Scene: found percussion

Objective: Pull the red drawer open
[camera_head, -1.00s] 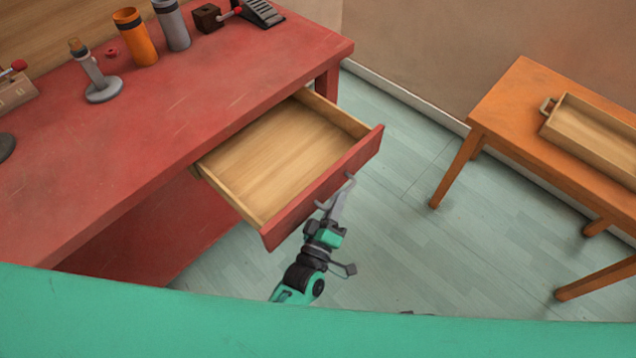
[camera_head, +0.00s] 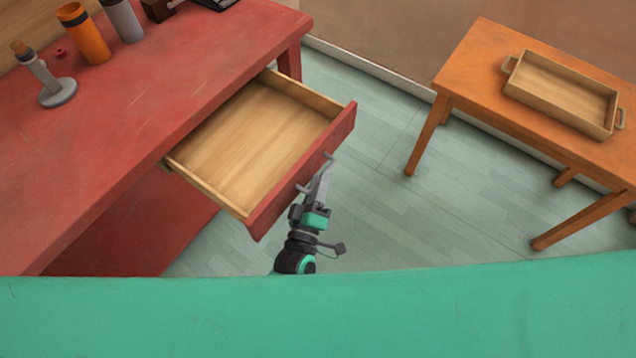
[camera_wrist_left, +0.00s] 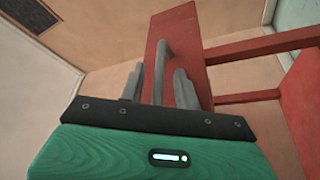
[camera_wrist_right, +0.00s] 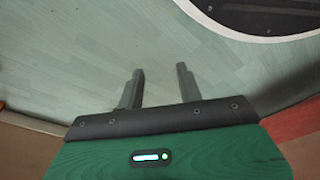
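The red drawer (camera_head: 338,130) stands well out from the red desk (camera_head: 120,140); its wooden inside is bare. Its grey handle (camera_head: 328,156) is on the outer face of the drawer front. My left gripper (camera_head: 322,178) is at the handle. In the left wrist view the handle (camera_wrist_left: 163,45) shows between the two spread fingers of the left gripper (camera_wrist_left: 158,70), with gaps on both sides. My right gripper (camera_wrist_right: 160,75) is open and empty over the pale floor in the right wrist view; it is not seen in the head view.
An orange cup (camera_head: 84,35), a grey cup (camera_head: 123,20) and a grey stand with a round base (camera_head: 58,92) are on the desk. An orange table (camera_head: 475,60) at right bears a wooden tray (camera_head: 560,90). Clear floor (camera_head: 370,210) lies between desk and table.

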